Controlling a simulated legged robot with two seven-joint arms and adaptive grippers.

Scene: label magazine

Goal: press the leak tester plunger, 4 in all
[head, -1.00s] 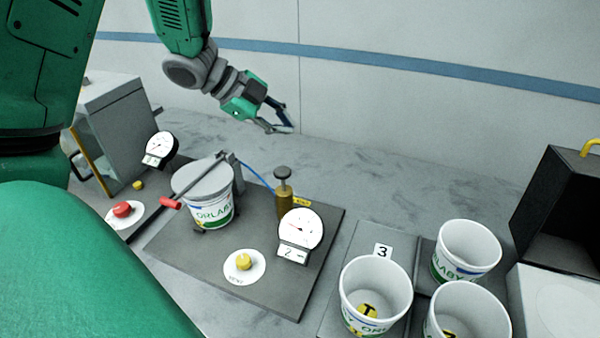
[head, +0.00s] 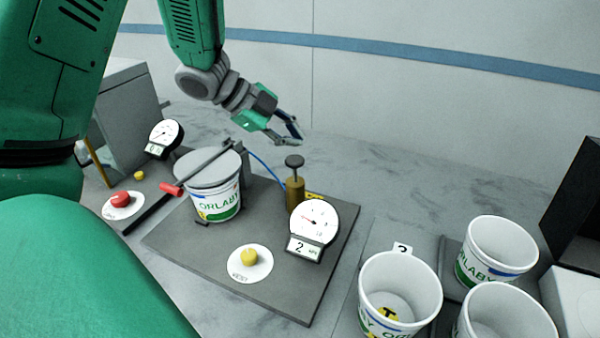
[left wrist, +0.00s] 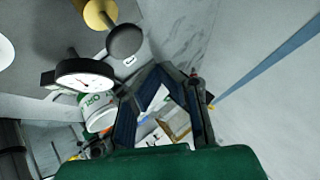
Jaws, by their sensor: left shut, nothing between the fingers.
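The leak tester is a grey base plate (head: 270,295) with a brass plunger (head: 294,190) that has a dark round knob on top. A white ORLABY tub (head: 216,203) stands under the tester's lid and its red-handled lever (head: 172,189). A round gauge (head: 313,222) with a small display reading 2 stands beside the plunger. My left gripper (head: 297,135) is shut and empty, above and behind the plunger, apart from it. In the left wrist view the plunger knob (left wrist: 125,41) shows at upper left, clear of my fingers. My right gripper is not in view.
Several white tubs (head: 399,290) stand at the lower right by a number card. A yellow button (head: 248,257) sits on the base plate. A second gauge (head: 165,138) and a red button (head: 121,200) are at left. Bare bench lies behind the plunger.

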